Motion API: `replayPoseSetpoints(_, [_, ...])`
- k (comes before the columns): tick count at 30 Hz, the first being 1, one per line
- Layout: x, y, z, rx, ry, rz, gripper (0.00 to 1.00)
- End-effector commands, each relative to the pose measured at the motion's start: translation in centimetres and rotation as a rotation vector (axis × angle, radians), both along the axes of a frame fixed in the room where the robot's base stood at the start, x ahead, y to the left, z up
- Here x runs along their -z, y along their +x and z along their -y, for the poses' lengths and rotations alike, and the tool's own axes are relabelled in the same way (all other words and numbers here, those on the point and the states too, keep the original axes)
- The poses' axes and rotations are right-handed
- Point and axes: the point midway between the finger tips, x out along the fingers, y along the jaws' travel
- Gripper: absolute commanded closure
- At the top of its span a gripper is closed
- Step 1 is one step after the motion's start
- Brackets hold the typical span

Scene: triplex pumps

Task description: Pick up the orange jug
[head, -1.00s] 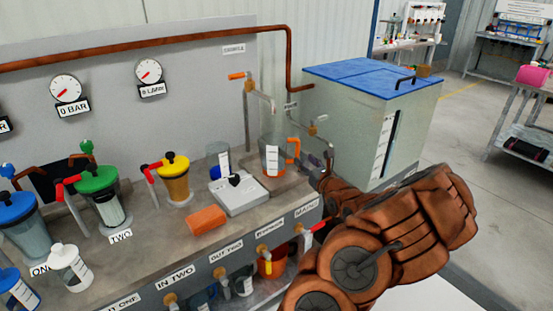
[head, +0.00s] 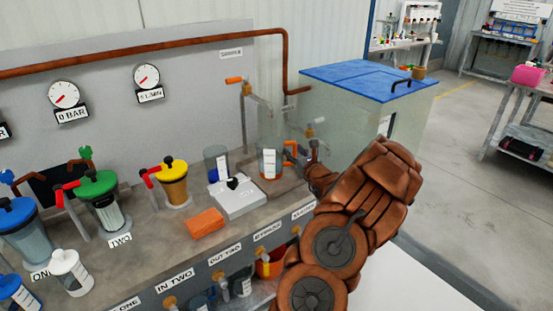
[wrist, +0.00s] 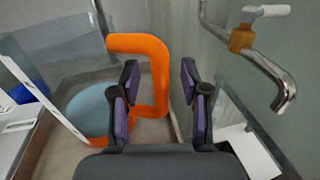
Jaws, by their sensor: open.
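The orange jug (head: 268,160) is a clear jug with a white label, orange marks and an orange handle. It stands upright on the bench at the right end, under the tap. In the wrist view its orange handle (wrist: 158,72) lies between and just beyond the fingertips, with the clear body to the left. My gripper (wrist: 160,85) is open, with one purple-padded finger on each side of the handle's outer upright. In the head view my gripper (head: 308,152) is at the handle's right side, partly hidden by my arm. I cannot tell whether the fingers touch the handle.
A tap (head: 247,88) with an orange lever stands behind the jug; its pipe also shows in the wrist view (wrist: 284,90). A grey scale (head: 238,200), another clear jug (head: 215,160) and an orange block (head: 205,222) are to the left. A blue-lidded tank (head: 365,80) stands behind right.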

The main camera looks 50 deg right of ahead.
Motion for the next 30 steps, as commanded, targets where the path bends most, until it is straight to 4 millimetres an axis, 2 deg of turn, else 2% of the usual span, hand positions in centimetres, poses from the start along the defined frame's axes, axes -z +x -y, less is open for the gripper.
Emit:
replayPoseSetpoints(6, [0.02, -0.01, 0.03, 0.001, 0.0, 0.0, 0.57])
replayPoseSetpoints(19, [0.03, -0.04, 0.03, 0.001, 0.0, 0.0, 1.0])
replayPoseSetpoints(30, [0.04, -0.04, 0.03, 0.001, 0.0, -0.001, 1.0])
